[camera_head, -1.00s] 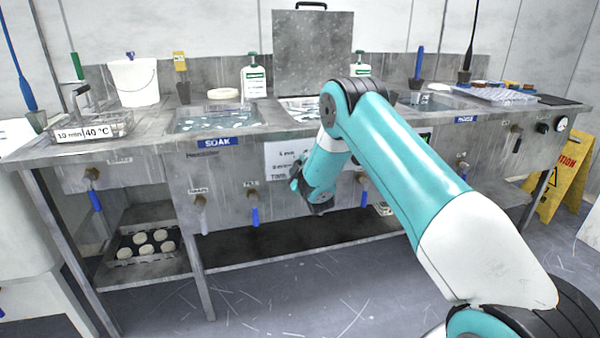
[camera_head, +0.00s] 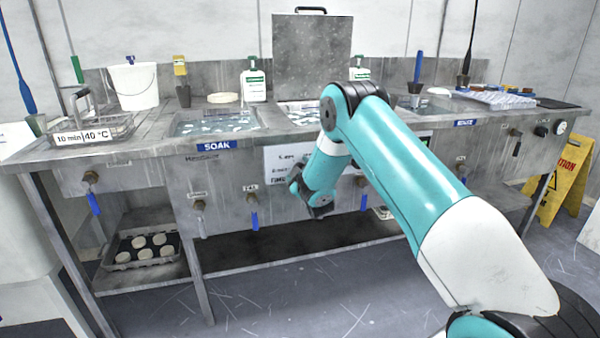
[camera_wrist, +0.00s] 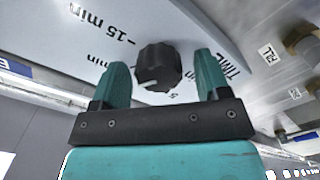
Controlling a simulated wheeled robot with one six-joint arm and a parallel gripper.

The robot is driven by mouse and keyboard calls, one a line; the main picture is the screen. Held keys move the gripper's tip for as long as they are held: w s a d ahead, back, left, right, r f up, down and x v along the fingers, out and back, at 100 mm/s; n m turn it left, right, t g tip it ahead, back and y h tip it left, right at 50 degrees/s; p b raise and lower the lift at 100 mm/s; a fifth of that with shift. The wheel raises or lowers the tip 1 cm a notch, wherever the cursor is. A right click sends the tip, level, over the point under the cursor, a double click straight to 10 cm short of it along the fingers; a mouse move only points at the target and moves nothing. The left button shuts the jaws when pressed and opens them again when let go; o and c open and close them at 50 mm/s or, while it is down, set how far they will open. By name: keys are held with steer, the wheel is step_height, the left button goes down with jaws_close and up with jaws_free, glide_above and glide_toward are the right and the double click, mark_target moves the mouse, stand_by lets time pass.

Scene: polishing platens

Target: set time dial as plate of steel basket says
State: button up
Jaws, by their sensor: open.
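The steel basket (camera_head: 118,128) stands at the left end of the bench. Its white plate (camera_head: 83,136) reads "10 min" and "40 °C". In the wrist view the time dial (camera_wrist: 157,62) is a black ridged knob on a white panel marked "TIME" and "15 min". A pale mark shows at the knob's lower edge, near a partly hidden label. My gripper (camera_wrist: 160,76) is open, one teal finger on each side of the knob; I cannot tell whether they touch it. In the head view my gripper (camera_head: 314,206) is at the bench front, and my arm hides the knob.
Blue-handled valves (camera_head: 254,217) stick out along the bench front. The soak basin (camera_head: 214,123) is open above. A lower shelf holds a tray (camera_head: 120,263) of round pale pieces. A yellow caution sign (camera_head: 566,187) stands at right. The floor before the bench is clear.

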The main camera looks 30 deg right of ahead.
steer(key=b+v, duration=1.5)
steer(key=v, duration=0.2)
steer(key=shift+s, duration=0.25)
steer(key=shift+a+r, duration=0.1)
